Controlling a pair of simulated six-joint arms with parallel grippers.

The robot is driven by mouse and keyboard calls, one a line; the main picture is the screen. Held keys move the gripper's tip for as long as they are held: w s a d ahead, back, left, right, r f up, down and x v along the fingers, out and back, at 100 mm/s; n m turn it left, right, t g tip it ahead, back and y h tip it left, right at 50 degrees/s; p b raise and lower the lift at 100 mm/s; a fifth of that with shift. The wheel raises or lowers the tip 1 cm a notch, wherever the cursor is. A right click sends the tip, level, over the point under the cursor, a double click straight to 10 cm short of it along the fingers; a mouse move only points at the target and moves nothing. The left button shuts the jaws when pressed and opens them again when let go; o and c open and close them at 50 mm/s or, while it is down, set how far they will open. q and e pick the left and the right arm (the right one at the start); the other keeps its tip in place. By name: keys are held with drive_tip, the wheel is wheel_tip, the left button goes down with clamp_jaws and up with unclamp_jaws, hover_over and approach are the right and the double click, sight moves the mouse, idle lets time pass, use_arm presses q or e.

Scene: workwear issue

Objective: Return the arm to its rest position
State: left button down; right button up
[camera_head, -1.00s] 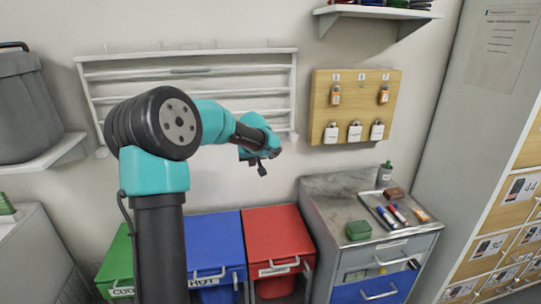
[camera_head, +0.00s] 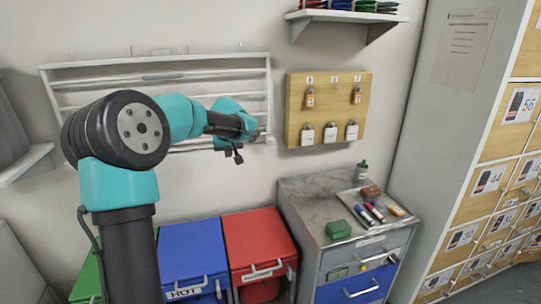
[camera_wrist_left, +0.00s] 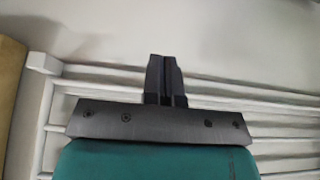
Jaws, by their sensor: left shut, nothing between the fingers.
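My left arm comes up from the lower left in the head view, teal and black, bent at a large black joint. Its left gripper (camera_head: 237,158) is a small dark shape in front of the wall, just below the right part of the white rack (camera_head: 155,60). In the left wrist view the gripper (camera_wrist_left: 166,62) has its two dark fingers together with nothing between them. The rack's white bars (camera_wrist_left: 262,106) show behind it. My right gripper is not in view.
Green, blue (camera_head: 192,248) and red (camera_head: 258,238) lidded bins stand below the arm. A grey cabinet (camera_head: 305,195) with a tray of markers stands to their right. A wooden padlock board (camera_head: 328,88) hangs right of the gripper. Numbered lockers (camera_head: 480,205) line the right side.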

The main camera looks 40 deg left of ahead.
use_arm(q)
drive_tip(key=d+f+m+h, duration=0.2)
drive_tip(key=d+f, duration=0.5)
drive_tip(key=f, duration=0.3)
drive_tip(key=w+d+f+m+h, duration=0.1)
drive_tip(key=d+f+m+h, duration=0.1)
drive_tip(key=d+f, duration=0.5)
drive_tip(key=d+f+m+h, duration=0.1)
drive_tip(key=d+f+h, duration=0.1)
drive_tip(key=d+f, duration=0.5)
drive_tip(key=shift+w+d+f+m+g, duration=0.1)
drive_tip(key=shift+f+m+g, duration=0.1)
drive_tip(key=shift+f, duration=1.25)
drive_tip(key=shift+w+d+f+m+g, duration=0.1)
drive_tip(key=shift+f+m, duration=0.1)
drive_tip(key=shift+f, duration=1.2)
drive_tip(key=s+d+f+m+g+h, duration=0.2)
drive_tip(key=s+d+f+m, duration=0.1)
drive_tip(key=s+d+f, duration=1.5)
drive_tip(key=s, duration=0.3)
drive_tip(key=shift+s+f, duration=0.25)
drive_tip(key=shift+f, duration=0.1)
